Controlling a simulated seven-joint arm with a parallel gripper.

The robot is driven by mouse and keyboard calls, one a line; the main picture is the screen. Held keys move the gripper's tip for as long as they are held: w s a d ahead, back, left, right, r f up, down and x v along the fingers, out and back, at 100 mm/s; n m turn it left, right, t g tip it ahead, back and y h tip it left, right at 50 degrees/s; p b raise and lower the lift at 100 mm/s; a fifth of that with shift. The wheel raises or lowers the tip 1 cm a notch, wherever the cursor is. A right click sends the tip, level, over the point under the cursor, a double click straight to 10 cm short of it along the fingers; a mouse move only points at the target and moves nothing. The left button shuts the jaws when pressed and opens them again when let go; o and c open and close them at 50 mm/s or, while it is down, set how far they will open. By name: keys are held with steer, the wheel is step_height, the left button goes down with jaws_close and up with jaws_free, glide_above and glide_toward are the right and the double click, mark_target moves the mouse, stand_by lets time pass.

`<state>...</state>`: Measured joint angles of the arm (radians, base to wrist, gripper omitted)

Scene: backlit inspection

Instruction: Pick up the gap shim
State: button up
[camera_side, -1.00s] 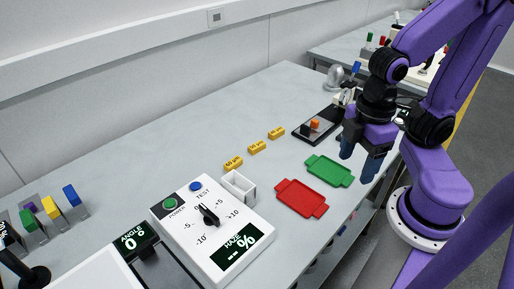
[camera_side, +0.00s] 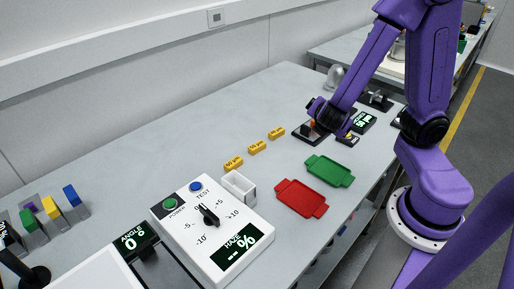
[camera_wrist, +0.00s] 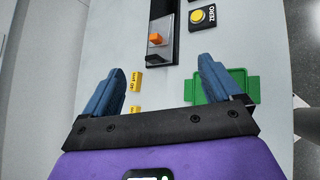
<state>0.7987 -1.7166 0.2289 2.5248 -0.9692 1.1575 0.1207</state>
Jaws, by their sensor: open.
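Three small yellow blocks with printed black markings lie in a row on the bench: the near one (camera_side: 233,163), the middle one (camera_side: 256,147) and the far one (camera_side: 277,132). Two of them show in the wrist view (camera_wrist: 136,82), by the left finger. An orange block (camera_wrist: 156,40) sits on a dark device with a grey face (camera_wrist: 155,55). I cannot tell for certain which of these is the gap shim. My gripper (camera_wrist: 159,75) is open and empty, its blue fingers spread wide. The orange block lies ahead between them. In the side view my wrist partly hides the device.
A green tray (camera_side: 329,171) and a red tray (camera_side: 301,198) lie near the bench's right edge. A white open box (camera_side: 239,186) stands beside the haze meter (camera_side: 212,232). A yellow ZERO button (camera_wrist: 202,15) is right of the device.

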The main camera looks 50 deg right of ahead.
steer(key=w+n+t+h, duration=0.1)
steer(key=w+n+t, duration=0.4)
steer(key=w, duration=0.2)
steer(key=n+t+y, duration=0.3)
steer(key=n+y, duration=0.6)
steer(key=n, duration=0.3)
glide_toward(256, 144)
steer(key=shift+w+d, duration=0.25)
steer(key=shift+w, duration=0.4)
steer(key=shift+w+a+f, duration=0.1)
steer(key=shift+f, duration=0.2)
steer(key=shift+x, duration=3.6)
steer(key=c, duration=1)
